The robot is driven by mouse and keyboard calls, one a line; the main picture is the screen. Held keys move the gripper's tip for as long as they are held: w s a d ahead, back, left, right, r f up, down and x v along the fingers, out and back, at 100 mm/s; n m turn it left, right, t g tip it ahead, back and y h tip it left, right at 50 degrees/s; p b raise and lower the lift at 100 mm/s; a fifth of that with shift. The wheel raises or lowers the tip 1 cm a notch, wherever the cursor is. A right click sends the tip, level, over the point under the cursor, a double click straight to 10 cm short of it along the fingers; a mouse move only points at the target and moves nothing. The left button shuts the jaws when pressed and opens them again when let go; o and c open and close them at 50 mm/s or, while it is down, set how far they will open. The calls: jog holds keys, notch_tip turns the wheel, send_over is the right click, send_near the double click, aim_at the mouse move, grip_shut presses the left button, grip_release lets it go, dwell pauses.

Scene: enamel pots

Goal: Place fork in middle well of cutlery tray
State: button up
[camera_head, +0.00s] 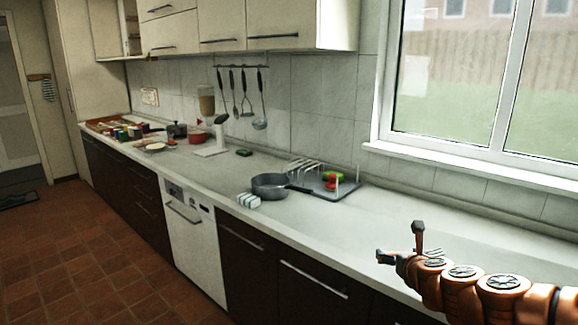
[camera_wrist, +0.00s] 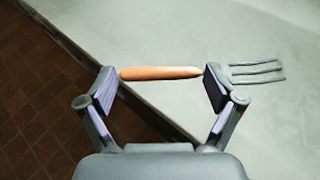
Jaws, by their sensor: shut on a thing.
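The fork has an orange handle (camera_wrist: 160,73) and grey tines (camera_wrist: 258,70). In the wrist view my gripper (camera_wrist: 160,85) is shut on it with the fingers wide apart. The handle spans the gap between the fingertips, and the tines show beyond the right finger, which hides the neck. Pale worktop and the brown floor lie below. In the head view my gripper (camera_head: 400,245) is at the lower right, over the near part of the worktop. I cannot make out a cutlery tray with wells in either view.
The worktop (camera_head: 220,172) runs to the far left. A grey pan (camera_head: 270,186) and a striped item (camera_head: 248,200) stand mid-counter, beside a dark drying tray (camera_head: 346,187). Pots (camera_head: 177,130) and small colourful items (camera_head: 122,132) are further off. Worktop near my gripper looks clear.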

jog(key=a+r, duration=0.1)
jog(key=a+r+h+p, duration=0.1)
jog(key=shift+w+a+r+m, duration=0.1)
jog(key=shift+w+a+m, duration=0.25)
jog(key=shift+w+m, duration=0.05)
jog(key=shift+w+a+r+p, duration=0.1)
jog(key=shift+a+r+p, duration=0.2)
jog(key=shift+a+r, duration=0.25)
grip_shut()
jog(key=a+r+m+h+p, duration=0.2)
jog(key=a+r, duration=0.3)
jog(key=a, duration=0.1)
jog(key=shift+s+a+r+g+h+p, duration=0.2)
jog(key=shift+s+a+g+h+p, duration=0.1)
jog(key=shift+h+p, duration=0.1)
jog(key=shift+w, duration=0.1)
